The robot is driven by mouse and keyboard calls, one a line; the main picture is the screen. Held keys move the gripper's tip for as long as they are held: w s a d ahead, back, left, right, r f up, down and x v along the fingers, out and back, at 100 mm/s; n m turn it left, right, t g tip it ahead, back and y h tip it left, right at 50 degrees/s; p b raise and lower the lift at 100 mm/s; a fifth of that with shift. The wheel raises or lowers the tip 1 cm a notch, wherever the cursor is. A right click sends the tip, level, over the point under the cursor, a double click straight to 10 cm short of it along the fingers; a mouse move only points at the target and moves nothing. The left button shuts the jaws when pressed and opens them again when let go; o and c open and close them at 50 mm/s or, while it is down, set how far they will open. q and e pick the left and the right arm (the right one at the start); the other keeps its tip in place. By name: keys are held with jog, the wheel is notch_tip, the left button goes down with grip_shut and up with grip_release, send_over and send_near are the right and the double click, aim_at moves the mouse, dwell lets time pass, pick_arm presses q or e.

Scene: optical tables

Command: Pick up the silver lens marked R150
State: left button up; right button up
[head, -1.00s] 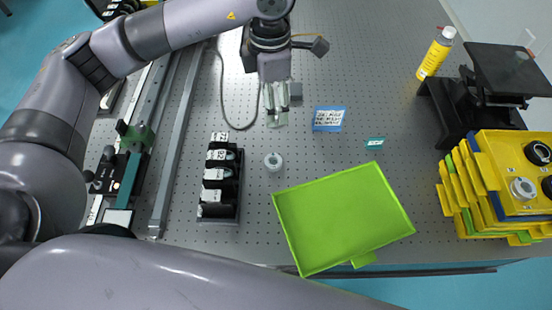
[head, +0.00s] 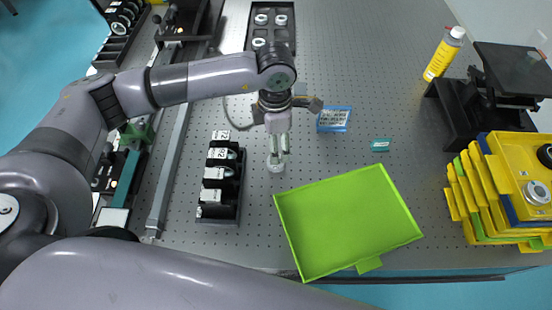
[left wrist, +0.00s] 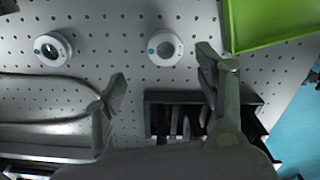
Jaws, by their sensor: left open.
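A small silver ring-shaped lens (head: 275,166) lies on the perforated table between the black rack and the green tray. It also shows in the left wrist view (left wrist: 165,36), with a teal mark on its rim; I cannot read a label. My left gripper (head: 279,150) points down over this lens in the head view, its fingers partly covering it. In the left wrist view the open fingers (left wrist: 163,75) stand apart with nothing between them. A second ring lens (left wrist: 53,37) with a dark centre lies to the left in that view; in the head view it does not show. My right gripper is out of view.
The black rack (head: 239,205) of upright lenses stands left of the lens, the green tray (head: 350,220) to its right.

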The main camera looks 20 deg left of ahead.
aim_at(277, 168)
pick_arm(q)
jog(key=shift+f, duration=0.8)
jog(key=f+p, duration=0.1)
jog(key=f, duration=0.1)
jog(key=s+f+p, duration=0.1)
jog(key=f, duration=0.1)
jog(key=shift+f, duration=0.4)
jog(key=shift+w+f, duration=0.1)
jog(key=shift+f, duration=0.15)
jog(key=shift+c, duration=0.4)
jog(key=c, duration=1.2)
jog(key=shift+r, duration=0.1)
